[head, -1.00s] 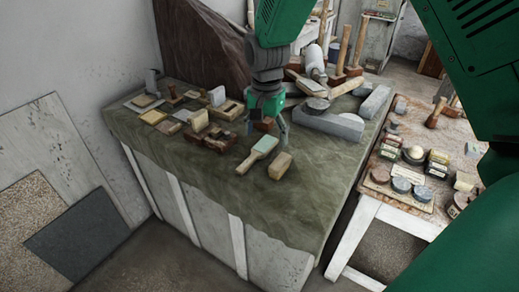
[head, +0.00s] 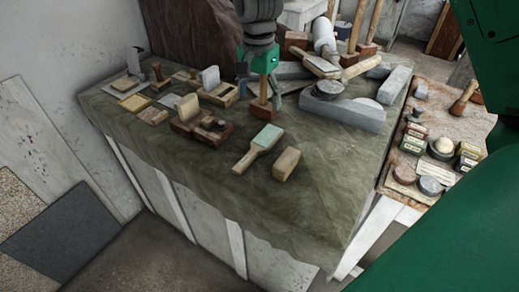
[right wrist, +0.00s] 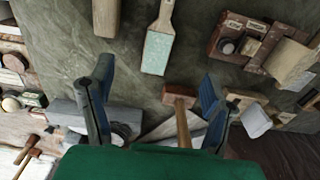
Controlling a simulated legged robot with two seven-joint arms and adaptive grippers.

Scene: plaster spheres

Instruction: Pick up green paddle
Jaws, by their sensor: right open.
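The green paddle (head: 266,137) lies flat on the cloth-covered bench, its pale green pad pointing away and its wooden handle toward the front. In the right wrist view its pad (right wrist: 157,48) is at the upper middle, just beyond the fingertips. My right gripper (head: 262,88) is open and empty, behind the paddle and apart from it. Its two fingers (right wrist: 154,78) spread wide in the right wrist view, with a wooden mallet (right wrist: 181,100) showing between them. My left gripper is not in view.
A wooden block (head: 286,164) lies close to the paddle's right. A wooden box-like tool (head: 200,125) is to its left. Grey stone blocks (head: 345,112) stand behind right. The bench's front cloth (head: 240,210) is clear. A side table (head: 455,120) holds small items.

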